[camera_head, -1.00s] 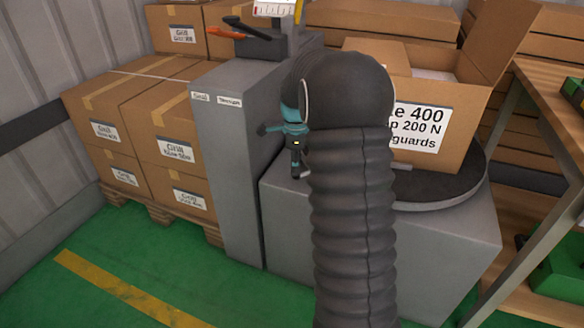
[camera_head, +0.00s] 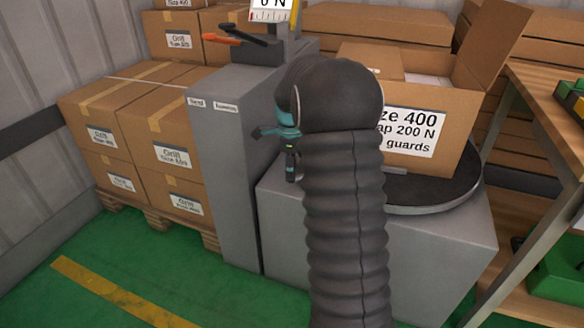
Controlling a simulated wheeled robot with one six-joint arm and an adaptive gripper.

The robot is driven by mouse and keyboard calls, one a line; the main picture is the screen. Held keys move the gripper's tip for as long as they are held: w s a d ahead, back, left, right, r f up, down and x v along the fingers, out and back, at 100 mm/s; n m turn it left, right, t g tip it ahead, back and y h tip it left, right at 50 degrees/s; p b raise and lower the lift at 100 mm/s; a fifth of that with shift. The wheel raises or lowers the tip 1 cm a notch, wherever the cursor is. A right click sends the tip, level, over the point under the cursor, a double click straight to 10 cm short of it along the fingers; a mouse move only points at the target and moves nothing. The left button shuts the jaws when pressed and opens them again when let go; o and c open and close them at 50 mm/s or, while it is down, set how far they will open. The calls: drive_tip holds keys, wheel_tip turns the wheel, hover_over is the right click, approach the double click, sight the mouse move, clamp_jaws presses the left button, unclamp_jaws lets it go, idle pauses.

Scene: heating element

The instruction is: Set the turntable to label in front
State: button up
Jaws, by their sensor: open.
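The turntable (camera_head: 440,194) is a dark round disc on a grey block (camera_head: 440,250), right of my arm. An open cardboard box (camera_head: 455,105) stands on it, with a white label (camera_head: 408,131) facing the camera. The label's left edge is hidden behind my arm. My gripper (camera_head: 291,172) hangs left of my arm, pointing down above the left part of the block. It looks empty and is apart from the turntable; its fingertips are small in view.
Stacked cartons (camera_head: 140,120) are on a pallet at left. A wooden bench (camera_head: 545,85) stands at right. The green floor (camera_head: 130,270) is clear at front left.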

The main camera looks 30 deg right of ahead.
drive_tip(key=shift+r, duration=0.15)
wheel_tip(320, 180, up, 12)
drive_tip(key=shift+f, duration=0.1)
idle(0.3)
drive_tip(key=shift+s+d+f+b, duration=0.1)
drive_tip(key=shift+d+f+b, duration=0.1)
drive_tip(key=shift+d+b, duration=0.1)
drive_tip(key=c, duration=0.6)
drive_tip(key=shift+m+t, duration=0.6)
drive_tip(key=shift+m, duration=0.3)
drive_tip(key=s+d+b, duration=0.2)
drive_tip(key=s+b, duration=0.1)
drive_tip(key=s+d+r+b, duration=0.1)
drive_tip(key=s+b, duration=0.1)
drive_tip(key=shift+d, duration=0.2)
clamp_jaws()
drive_tip(key=s+m+t+b, duration=0.1)
drive_tip(key=s+m+b, duration=0.2)
drive_tip(key=s+m, duration=0.15)
drive_tip(key=w+a+f+m+b, duration=0.1)
drive_tip(key=w+a+f+m, duration=0.1)
drive_tip(key=w+f, duration=0.4)
drive_tip(key=shift+w+a+f+m+t+y, duration=0.25)
drive_tip(key=shift+a+f+m+t+y, duration=0.15)
drive_tip(key=shift+f, duration=1.35)
